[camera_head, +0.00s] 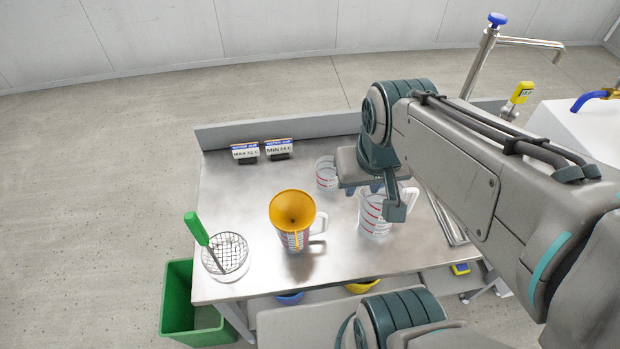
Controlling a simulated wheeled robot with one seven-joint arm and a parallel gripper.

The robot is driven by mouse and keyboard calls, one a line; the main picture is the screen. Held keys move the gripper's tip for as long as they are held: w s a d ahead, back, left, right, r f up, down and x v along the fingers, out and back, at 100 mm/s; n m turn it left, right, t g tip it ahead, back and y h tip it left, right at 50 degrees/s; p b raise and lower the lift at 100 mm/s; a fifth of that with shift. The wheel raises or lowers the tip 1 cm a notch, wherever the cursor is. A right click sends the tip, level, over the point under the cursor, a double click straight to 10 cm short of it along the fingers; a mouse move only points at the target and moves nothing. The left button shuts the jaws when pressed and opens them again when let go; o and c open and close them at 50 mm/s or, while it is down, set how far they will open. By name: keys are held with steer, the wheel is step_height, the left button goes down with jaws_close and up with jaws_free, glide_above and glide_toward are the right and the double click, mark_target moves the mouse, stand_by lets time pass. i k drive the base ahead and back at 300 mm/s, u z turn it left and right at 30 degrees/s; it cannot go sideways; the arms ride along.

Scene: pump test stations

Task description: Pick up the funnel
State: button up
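The yellow-orange funnel (293,208) sits upright, mouth up, in the top of a clear measuring jug (297,240) at the middle front of the steel table. Its lower part shows through the jug wall, and the jug's handle points right. My gripper (366,190) is to the right of the funnel and apart from it, above the table near a second measuring jug (373,226). The gripper points down, and my own arm and wrist partly cover it. I cannot make out how far its fingers are apart.
A small measuring cup (326,172) stands behind the second jug. At the left front is a round dish (225,264) with a mesh and a green-handled tool (197,230). A green bin (187,318) is on the floor.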

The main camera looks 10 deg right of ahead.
mark_target(292, 211)
steer(key=k, duration=1)
steer(key=u, duration=1.15)
steer(key=i, duration=0.7)
steer(key=z, duration=1.15)
